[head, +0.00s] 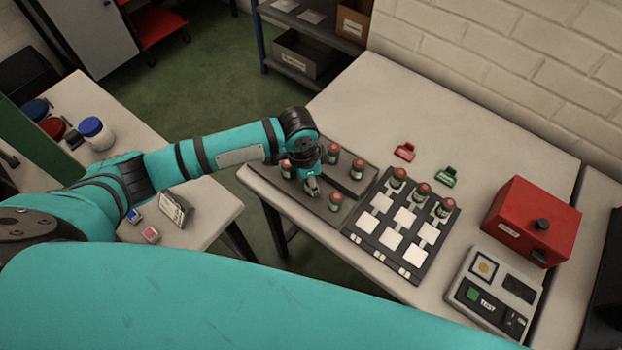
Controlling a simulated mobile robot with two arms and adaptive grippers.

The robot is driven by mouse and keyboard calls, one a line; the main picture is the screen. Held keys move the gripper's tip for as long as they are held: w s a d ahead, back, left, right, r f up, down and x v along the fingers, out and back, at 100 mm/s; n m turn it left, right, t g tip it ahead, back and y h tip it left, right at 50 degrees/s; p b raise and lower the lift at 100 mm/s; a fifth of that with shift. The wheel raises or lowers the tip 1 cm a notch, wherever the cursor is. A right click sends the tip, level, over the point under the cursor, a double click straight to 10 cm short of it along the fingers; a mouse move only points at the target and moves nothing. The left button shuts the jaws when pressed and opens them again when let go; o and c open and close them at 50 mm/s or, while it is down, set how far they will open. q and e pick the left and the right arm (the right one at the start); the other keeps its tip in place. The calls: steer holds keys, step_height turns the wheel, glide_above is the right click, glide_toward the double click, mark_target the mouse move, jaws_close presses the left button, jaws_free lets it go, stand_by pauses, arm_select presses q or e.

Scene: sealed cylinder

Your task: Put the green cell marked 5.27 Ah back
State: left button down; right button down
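Several small cells with green and reddish parts stand upright; their markings are too small to read, so I cannot tell which is 5.27 Ah. One cell (332,154), a second (357,169), a third (286,169) and another (335,202) stand on a dark grey tray (350,147). Three more cells (399,178), (422,191), (445,208) stand along the far row of a black board with white squares (385,240). My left gripper (312,189) points down over the tray, among its cells. Its fingers are too small to judge. My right gripper is out of view.
A red tag (404,151) and a green tag (446,176) lie behind the board. A red box (531,222) and a tester with a green button (493,290) stand at the right. The table's (400,105) back is clear. A side table (215,205) stands left, across a gap.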

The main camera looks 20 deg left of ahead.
arm_select(q)
steer(key=shift+f, duration=0.1)
steer(key=c, duration=0.9)
jaws_free()
steer(key=shift+c, duration=0.2)
step_height(320, 180, up, 12)
steer(key=a, duration=0.1)
steer(key=shift+s+b, duration=0.4)
steer(key=shift+a, duration=0.1)
